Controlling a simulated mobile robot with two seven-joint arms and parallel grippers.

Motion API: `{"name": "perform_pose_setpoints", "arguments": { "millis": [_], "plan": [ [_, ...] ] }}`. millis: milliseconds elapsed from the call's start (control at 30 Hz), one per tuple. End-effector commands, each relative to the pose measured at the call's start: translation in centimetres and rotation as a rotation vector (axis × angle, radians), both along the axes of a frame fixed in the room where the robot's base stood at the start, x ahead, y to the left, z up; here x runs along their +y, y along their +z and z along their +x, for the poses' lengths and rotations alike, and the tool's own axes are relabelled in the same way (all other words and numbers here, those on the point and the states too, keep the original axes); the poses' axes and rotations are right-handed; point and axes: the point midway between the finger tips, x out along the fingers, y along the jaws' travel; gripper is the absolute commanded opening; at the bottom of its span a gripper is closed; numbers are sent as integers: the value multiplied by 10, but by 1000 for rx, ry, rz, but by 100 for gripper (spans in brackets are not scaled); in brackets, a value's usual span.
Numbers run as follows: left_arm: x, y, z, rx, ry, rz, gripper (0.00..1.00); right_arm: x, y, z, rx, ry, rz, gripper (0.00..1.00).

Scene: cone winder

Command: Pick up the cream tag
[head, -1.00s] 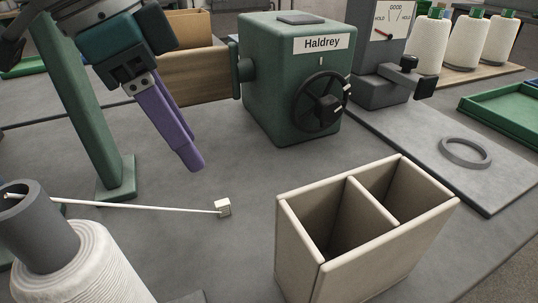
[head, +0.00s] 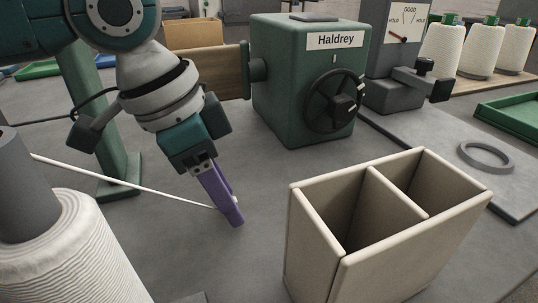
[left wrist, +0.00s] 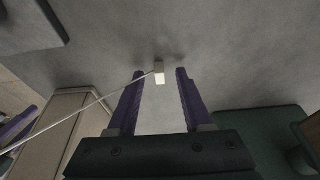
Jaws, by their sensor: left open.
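The cream tag (left wrist: 159,73) is a small block on the end of a white thread. In the left wrist view it lies between the two purple fingertips of my left gripper (left wrist: 160,73), with a gap on each side. The gripper is open and reaches down to it. In the head view my left gripper (head: 232,217) hides most of the tag, and the thread (head: 120,184) runs to it from the left. Purple fingers, apparently of my right gripper (left wrist: 18,127), show at the left edge of the left wrist view; their opening is unclear.
A beige two-compartment box (head: 388,238) stands right of my left gripper. A green Haldrey machine (head: 285,85) with a handwheel stands behind. A white yarn cone (head: 70,250) is at front left, a green post (head: 100,120) behind it. Grey table lies clear around the tag.

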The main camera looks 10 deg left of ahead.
Motion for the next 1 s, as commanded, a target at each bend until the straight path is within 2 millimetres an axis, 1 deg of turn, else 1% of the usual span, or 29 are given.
{"name": "perform_pose_setpoints", "arguments": {
  "millis": [33, 67, 400, 500, 833, 933, 1000],
  "plan": [
    [0, 0, 0, 0, 0, 0, 50, 0, 0, 0, 0, 0, 0, 50],
    [0, 0, 0, 0, 0, 0, 48, 0, 0, 0, 0, 0, 0, 50],
    [0, 1, 0, 0, 0, 0, 10, 0, 0, 0, 1, 0, 0, 50],
    [0, 1, 0, 1, 0, 1, 0, 0, 0, 0, 1, 0, 0, 50],
    [0, 2, 0, 0, 0, 0, 0, 1, 1, 0, 1, -2, 4, 50],
    [0, 8, 0, 0, 0, 0, 0, 1, 3, 0, 1, -3, 4, 50],
    [0, 16, 0, -2, -1, 0, 0, 1, 5, 0, 1, -4, 5, 50]
  ]
}}
